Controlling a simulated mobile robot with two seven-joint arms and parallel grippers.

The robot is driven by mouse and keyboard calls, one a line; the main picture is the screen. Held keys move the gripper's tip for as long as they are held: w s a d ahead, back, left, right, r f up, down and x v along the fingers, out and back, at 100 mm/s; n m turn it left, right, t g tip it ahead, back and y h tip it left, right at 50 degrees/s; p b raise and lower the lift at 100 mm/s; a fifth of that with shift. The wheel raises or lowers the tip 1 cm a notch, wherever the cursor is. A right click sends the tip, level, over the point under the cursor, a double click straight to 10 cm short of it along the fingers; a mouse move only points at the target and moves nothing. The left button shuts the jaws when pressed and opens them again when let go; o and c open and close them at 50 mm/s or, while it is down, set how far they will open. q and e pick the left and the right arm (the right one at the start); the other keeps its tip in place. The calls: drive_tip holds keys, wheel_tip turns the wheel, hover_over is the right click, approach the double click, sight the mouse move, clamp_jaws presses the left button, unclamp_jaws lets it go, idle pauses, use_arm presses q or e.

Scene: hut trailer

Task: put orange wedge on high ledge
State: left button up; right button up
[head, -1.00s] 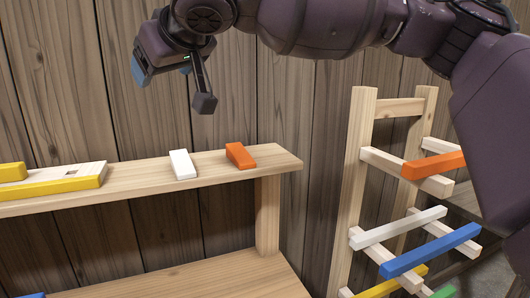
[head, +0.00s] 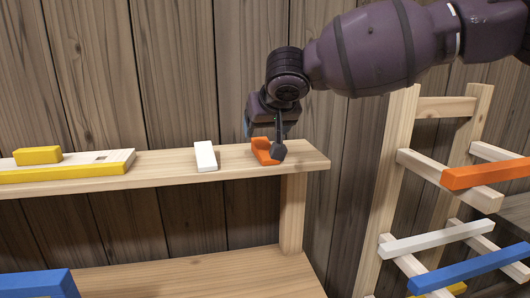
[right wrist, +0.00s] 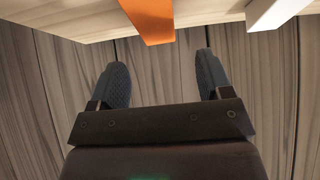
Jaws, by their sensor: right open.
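The orange wedge (head: 262,146) lies on the high wooden ledge (head: 235,167), near its right end. My right gripper (head: 263,138) is at the wedge, with one dark fingertip in front of part of it. In the right wrist view, the gripper (right wrist: 161,65) is open and its fingers are spread apart. The orange wedge (right wrist: 150,18) shows beyond the fingertips, roughly in line with the gap between them, on the edge of the ledge (right wrist: 70,20). I cannot tell whether a finger touches it. My left gripper is out of view.
A white wedge (head: 205,156) lies just left of the orange one. A white-and-yellow board (head: 70,173) with a yellow block (head: 38,155) is further left. A wooden rack (head: 392,180) with coloured bars stands at right. A plank wall is behind; a lower shelf (head: 200,276) is below.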

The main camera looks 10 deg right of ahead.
sight(260, 140)
drive_tip(key=shift+x, duration=3.25)
drive_tip(key=shift+w+r, duration=0.1)
drive_tip(key=shift+r, duration=0.05)
drive_tip(key=c, duration=1.1)
